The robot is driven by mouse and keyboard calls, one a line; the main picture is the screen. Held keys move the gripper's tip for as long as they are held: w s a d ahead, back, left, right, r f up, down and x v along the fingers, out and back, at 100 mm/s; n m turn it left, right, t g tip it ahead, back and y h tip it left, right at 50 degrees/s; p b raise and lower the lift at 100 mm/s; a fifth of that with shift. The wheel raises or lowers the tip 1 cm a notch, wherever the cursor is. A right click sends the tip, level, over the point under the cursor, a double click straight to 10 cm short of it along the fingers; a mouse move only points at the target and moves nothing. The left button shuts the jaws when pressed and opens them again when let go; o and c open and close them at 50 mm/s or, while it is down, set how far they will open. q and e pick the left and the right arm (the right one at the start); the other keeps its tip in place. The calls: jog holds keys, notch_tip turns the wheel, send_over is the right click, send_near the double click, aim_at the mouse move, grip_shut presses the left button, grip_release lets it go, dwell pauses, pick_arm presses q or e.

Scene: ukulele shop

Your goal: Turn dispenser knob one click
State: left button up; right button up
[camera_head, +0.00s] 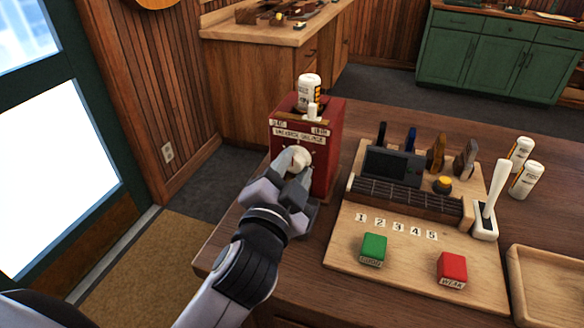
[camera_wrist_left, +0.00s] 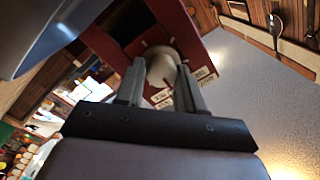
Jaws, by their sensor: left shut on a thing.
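A red box-shaped dispenser (camera_head: 325,158) stands on the wooden table, with a white and orange bottle (camera_head: 309,93) upright at its top. A pale round knob (camera_head: 298,157) is on its front face, below a label strip. My left gripper (camera_head: 295,164) is at the knob, its fingers on either side of it and shut on it. In the left wrist view, the knob (camera_wrist_left: 160,66) sits between the two grey fingers (camera_wrist_left: 158,84), with small labels around it on the red face (camera_wrist_left: 185,30). The fingers partly hide the knob. My right gripper is not in view.
Right of the dispenser, a wooden board (camera_head: 345,240) holds a dark screen (camera_head: 393,167), a green button (camera_head: 373,249), a red button (camera_head: 452,269) and a white lever (camera_head: 495,190). Two white bottles (camera_head: 527,180) stand beyond. An empty-looking wooden tray (camera_head: 515,285) lies at the right edge.

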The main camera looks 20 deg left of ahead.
pick_arm(q)
jog(key=shift+a+r, duration=0.1)
jog(key=shift+r, duration=0.15)
jog(key=shift+w+m+p, duration=0.1)
jog(key=shift+m+p, duration=0.45)
jog(key=shift+m, duration=0.55)
jog(key=m, duration=0.3)
jog(key=shift+a+m+t, duration=0.1)
jog(key=shift+m+t, duration=0.2)
jog(key=m, duration=0.5)
jog(key=shift+m, duration=0.4)
jog(key=o, duration=1)
jog(key=shift+f, duration=0.1)
